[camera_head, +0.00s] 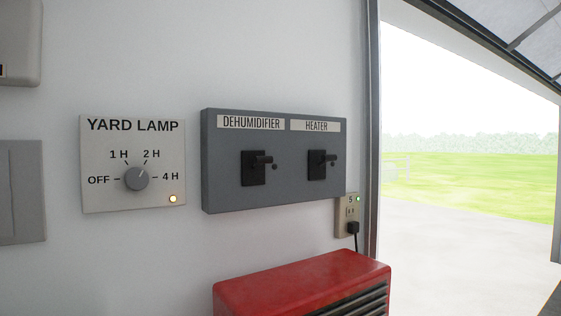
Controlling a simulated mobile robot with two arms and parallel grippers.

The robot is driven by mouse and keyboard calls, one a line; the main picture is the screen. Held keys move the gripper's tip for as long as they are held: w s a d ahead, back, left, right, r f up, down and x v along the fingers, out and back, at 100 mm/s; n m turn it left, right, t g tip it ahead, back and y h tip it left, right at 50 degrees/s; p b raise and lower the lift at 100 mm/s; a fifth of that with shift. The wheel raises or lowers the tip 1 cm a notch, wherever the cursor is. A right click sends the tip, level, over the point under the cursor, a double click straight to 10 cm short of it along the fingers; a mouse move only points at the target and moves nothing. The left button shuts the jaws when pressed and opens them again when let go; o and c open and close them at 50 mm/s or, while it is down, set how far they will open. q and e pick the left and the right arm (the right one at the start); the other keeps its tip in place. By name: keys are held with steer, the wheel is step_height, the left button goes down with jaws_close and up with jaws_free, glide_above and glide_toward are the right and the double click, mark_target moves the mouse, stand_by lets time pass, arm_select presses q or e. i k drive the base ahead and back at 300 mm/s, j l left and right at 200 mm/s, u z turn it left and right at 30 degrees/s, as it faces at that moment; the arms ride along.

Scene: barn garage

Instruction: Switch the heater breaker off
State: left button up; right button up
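The grey breaker panel (293,193) is fixed to the white wall and carries two black switches. The heater breaker (318,165) is on its right side under the label "HEATER" (316,126). Its lever sticks out toward the right of the picture. The dehumidifier breaker (254,168) is on the left under its own label, with its lever sticking out in a similar way. I cannot tell from the levers which position is on or off. Neither of my grippers shows in the head view.
A yard lamp timer (133,195) with a dial and a lit lamp is left of the panel. Below the panel stands a red heater-like box (290,277) with dark slats. An outlet (342,222) with a black plug is beside it. An open doorway (460,190) is at right.

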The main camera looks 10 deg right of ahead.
mark_target(325, 158)
steer(key=l+u, duration=0.15)
steer(key=l, duration=0.2)
steer(key=k+l+u, duration=0.1)
steer(key=l, duration=0.25)
steer(key=k+l+u, duration=0.15)
steer(key=l, duration=0.2)
steer(key=k+l+u, duration=0.15)
steer(key=l, duration=0.2)
steer(key=k+l+u, duration=0.1)
steer(key=l, duration=0.25)
